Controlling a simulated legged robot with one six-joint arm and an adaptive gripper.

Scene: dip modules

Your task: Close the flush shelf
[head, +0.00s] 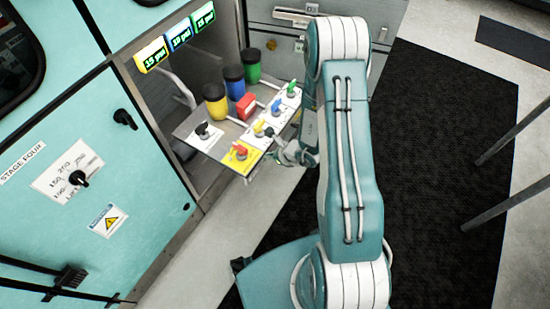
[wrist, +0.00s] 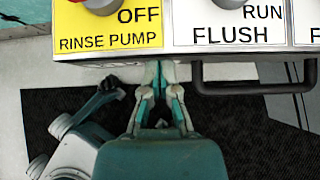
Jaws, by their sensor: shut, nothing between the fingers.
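The flush shelf (head: 186,128) is a grey tray that sticks out of the open bay, bearing labelled valve panels and coloured containers. Its front edge (wrist: 225,66) crosses the wrist view under the RINSE PUMP and FLUSH labels. A dark bar handle (wrist: 252,88) is fixed along that edge. My gripper (wrist: 160,68) is shut and empty, its fingertips at the front edge just left of the handle's left end. I cannot tell whether they touch. In the head view my gripper (head: 281,147) is at the shelf's front, partly hidden by my arm.
Yellow (head: 215,103), blue (head: 234,84) and green (head: 252,68) containers and a red box (head: 246,106) stand on the shelf. A teal cabinet door (head: 95,170) is at left. Lit displays (head: 180,36) hang above the bay. A black mat (head: 440,140) covers open floor at right.

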